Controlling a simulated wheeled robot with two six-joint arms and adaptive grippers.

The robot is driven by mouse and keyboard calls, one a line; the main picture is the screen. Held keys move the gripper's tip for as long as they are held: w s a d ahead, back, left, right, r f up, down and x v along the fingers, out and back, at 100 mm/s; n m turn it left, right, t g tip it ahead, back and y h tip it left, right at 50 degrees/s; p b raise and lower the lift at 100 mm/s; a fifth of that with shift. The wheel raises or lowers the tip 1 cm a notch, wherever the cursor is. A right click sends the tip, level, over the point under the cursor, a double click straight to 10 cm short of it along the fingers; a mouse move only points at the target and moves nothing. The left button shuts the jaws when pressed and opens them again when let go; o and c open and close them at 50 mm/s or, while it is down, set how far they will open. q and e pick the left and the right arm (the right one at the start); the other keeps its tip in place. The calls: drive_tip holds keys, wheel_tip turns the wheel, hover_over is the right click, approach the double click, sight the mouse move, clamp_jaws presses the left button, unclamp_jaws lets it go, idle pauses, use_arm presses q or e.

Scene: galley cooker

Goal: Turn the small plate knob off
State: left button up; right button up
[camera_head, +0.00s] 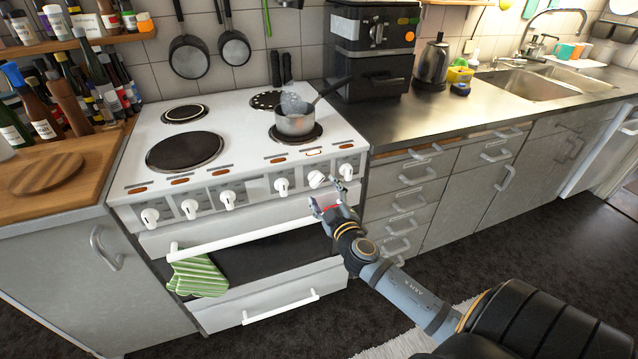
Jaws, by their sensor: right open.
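The white cooker (245,135) carries a row of white knobs along its front panel. I cannot tell which one is the small plate's. A small plate (184,113) is bare at the back left; another small plate (312,135) is under a saucepan (296,122). My right gripper (328,193) is open just in front of the two right-hand knobs; contact is unclear. My left gripper is out of view.
The saucepan's dark handle (332,88) points up and right. A large plate (186,151) is bare. The white oven handle (240,239) runs below the knobs, with a green striped cloth (199,277) hanging from it. Grey drawers (408,200) stand right of the cooker.

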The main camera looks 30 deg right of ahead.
sight(319, 183)
drive_tip(key=x, duration=0.3)
drive_tip(key=shift+w+d+p, duration=0.15)
drive_tip(key=shift+w+p, duration=0.15)
drive_tip(key=shift+w, duration=0.3)
drive_tip(key=shift+c, duration=0.2)
drive_tip(key=c, duration=1.1)
